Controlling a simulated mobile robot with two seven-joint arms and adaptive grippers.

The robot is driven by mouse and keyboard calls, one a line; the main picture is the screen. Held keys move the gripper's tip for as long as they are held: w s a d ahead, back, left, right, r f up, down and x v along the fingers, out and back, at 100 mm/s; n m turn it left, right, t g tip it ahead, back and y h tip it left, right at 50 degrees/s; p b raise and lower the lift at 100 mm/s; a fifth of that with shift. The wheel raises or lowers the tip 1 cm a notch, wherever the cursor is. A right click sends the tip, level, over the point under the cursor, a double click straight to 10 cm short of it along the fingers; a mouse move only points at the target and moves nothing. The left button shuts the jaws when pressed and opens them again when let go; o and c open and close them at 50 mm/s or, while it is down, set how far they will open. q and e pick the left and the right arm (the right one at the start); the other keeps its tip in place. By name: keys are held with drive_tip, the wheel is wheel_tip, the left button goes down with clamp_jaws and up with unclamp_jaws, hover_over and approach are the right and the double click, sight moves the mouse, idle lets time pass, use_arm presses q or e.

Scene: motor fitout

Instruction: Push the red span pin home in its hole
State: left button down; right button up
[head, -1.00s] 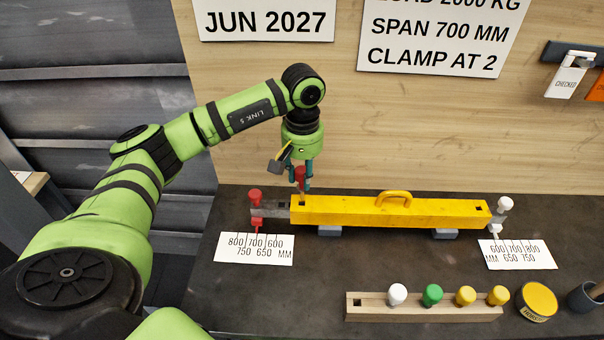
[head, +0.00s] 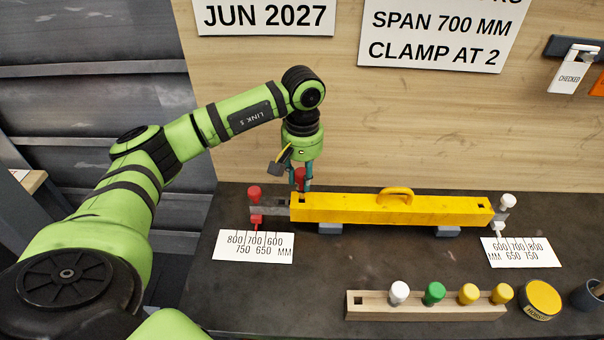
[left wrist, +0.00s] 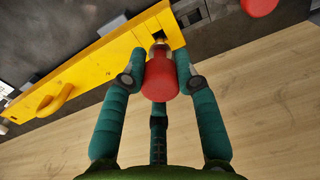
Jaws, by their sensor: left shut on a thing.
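The red span pin (head: 300,176) is held upright over the left end of the yellow beam (head: 345,209). My left gripper (head: 301,184) is shut on its red head, with the fingers pointing down. In the left wrist view the red pin head (left wrist: 160,78) sits between the teal fingers, and its shank meets the dark square hole (left wrist: 157,40) in the yellow beam (left wrist: 98,68). How deep the shank is in the hole is hidden by the head. My right gripper is not in view.
A grey sliding end piece (head: 270,207) with another red-topped pin (head: 255,193) sticks out left of the beam. A white-topped pin (head: 508,201) stands at the right end. A wooden rack (head: 425,311) holds several coloured pins in front.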

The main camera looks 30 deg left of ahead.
sight(302, 188)
use_arm(q)
drive_tip(key=shift+f+b, duration=1.55)
drive_tip(key=shift+f, duration=0.3)
drive_tip(key=c, duration=0.9)
unclamp_jaws()
drive_tip(key=shift+o, duration=0.2)
drive_tip(key=shift+r, duration=0.15)
wheel_tip(302, 188, up, 12)
drive_tip(key=shift+f, duration=0.1)
